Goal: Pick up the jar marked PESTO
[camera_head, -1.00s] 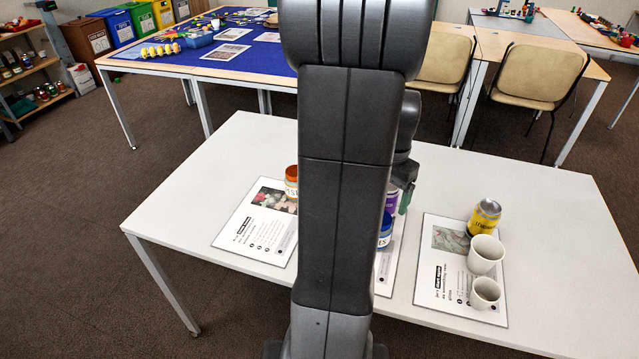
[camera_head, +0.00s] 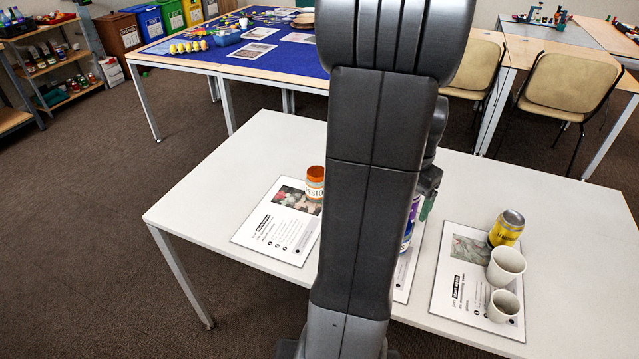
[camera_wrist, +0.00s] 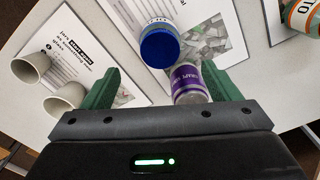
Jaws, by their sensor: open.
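The jar marked PESTO (camera_head: 315,184) has an orange lid and stands on the left card, just left of my arm. Part of its label shows. In the wrist view an orange-trimmed jar with a partly readable label (camera_wrist: 302,14), apparently the same one, is cut off at the top right corner. My gripper (camera_wrist: 160,78) is open with green fingers, above the middle card. The PESTO jar is outside its fingers. My arm hides most of the gripper in the head view.
A blue-lidded jar (camera_wrist: 160,47) stands just beyond the fingertips. Two white cups (camera_head: 506,265) (camera_head: 502,305) and a yellow can (camera_head: 507,228) are on the right card (camera_head: 447,293). The white table's left end (camera_head: 215,190) is clear.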

